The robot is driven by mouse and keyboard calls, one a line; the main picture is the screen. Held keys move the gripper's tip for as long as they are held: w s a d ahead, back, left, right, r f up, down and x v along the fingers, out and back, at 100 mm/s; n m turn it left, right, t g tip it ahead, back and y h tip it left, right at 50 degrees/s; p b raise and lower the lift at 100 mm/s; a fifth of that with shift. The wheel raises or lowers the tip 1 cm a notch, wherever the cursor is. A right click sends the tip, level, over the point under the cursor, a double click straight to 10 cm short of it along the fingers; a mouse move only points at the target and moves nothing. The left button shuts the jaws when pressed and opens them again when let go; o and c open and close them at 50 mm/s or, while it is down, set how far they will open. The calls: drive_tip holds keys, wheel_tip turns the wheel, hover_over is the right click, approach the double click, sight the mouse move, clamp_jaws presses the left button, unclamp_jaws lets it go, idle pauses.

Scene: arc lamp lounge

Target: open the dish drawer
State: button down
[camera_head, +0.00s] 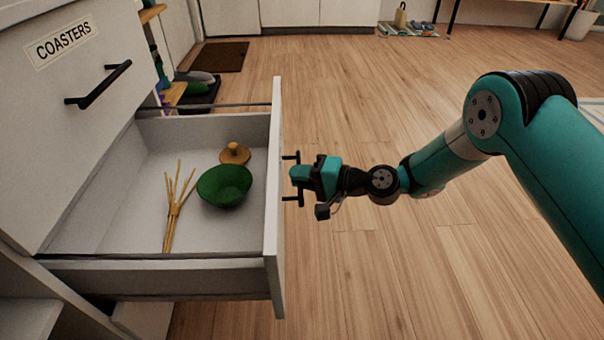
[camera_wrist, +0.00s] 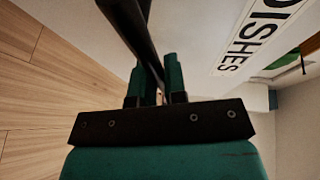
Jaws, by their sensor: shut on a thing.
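The dish drawer (camera_head: 275,215) is pulled well out of the white cabinet in the head view. Its front panel shows a "DISHES" label (camera_wrist: 258,38) in the wrist view. My gripper (camera_head: 297,180) is at the outer side of that front panel, shut on the black bar handle (camera_wrist: 131,22). In the wrist view the bar passes between the two teal fingers. Inside the drawer are a green bowl (camera_head: 224,187), a brown knobbed wooden thing (camera_head: 235,153) and a bundle of thin wooden sticks (camera_head: 173,208).
Above is a shut drawer labelled "COASTERS" (camera_head: 64,45) with a black handle (camera_head: 99,85). A brown mat (camera_head: 215,57) lies on the floor behind. A shoe mat (camera_head: 412,31) is at the far back. The wooden floor (camera_head: 370,100) around my gripper is clear.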

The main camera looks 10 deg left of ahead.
drive_tip(key=shift+s+f, duration=0.1)
drive_tip(key=shift+s, duration=0.1)
drive_tip(key=c, duration=1.2)
unclamp_jaws()
drive_tip(key=shift+w, duration=0.1)
drive_tip(key=shift+d, duration=0.15)
drive_tip(key=p+v, duration=0.6)
drive_tip(key=v, duration=1.1)
drive_tip(key=shift+d, duration=0.1)
